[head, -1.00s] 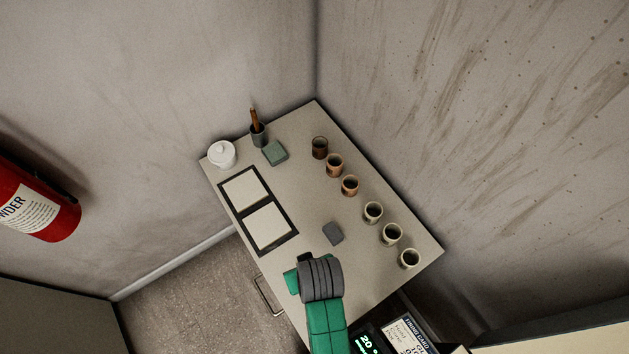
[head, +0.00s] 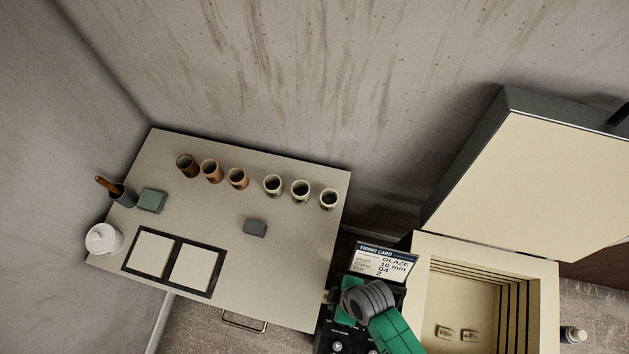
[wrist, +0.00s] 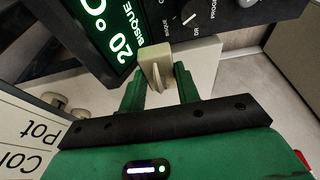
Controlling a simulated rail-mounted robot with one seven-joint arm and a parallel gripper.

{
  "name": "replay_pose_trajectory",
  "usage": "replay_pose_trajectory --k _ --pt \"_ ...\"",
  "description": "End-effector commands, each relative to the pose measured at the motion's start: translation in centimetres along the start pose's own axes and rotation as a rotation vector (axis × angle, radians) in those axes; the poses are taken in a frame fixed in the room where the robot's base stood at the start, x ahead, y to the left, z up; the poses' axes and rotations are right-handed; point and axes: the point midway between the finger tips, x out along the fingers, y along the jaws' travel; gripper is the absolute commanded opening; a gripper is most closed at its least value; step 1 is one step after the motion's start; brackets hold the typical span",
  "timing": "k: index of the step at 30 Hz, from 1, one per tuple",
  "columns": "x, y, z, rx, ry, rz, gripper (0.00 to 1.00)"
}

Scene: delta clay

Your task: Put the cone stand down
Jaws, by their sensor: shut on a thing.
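The cone stand (wrist: 150,58) is a small cream block with a pale, pointed cone on it. In the wrist view it sits between the two green fingers of my gripper (wrist: 158,82), which is shut on it. In the head view my gripper (head: 347,309) is over the black control box, beside the right edge of the table. The stand is mostly hidden there, and I cannot tell whether it touches anything below.
The table (head: 300,255) carries a row of several cups, two framed white tiles (head: 173,262), a grey block (head: 255,228), a green block and a lidded white jar. The open kiln (head: 422,300) is right of the control box, with small pieces inside. A firing card (head: 384,263) stands behind.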

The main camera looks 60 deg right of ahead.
Motion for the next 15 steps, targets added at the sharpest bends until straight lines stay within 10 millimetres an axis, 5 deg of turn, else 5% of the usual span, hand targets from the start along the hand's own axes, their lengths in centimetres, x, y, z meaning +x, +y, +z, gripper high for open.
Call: replay_pose_trajectory --k 9,15 --pt "3.1 2.3 -7.9 0.000 0.003 0.001 0.09" --pt "4.5 3.1 -10.9 0.001 0.001 0.000 0.09"
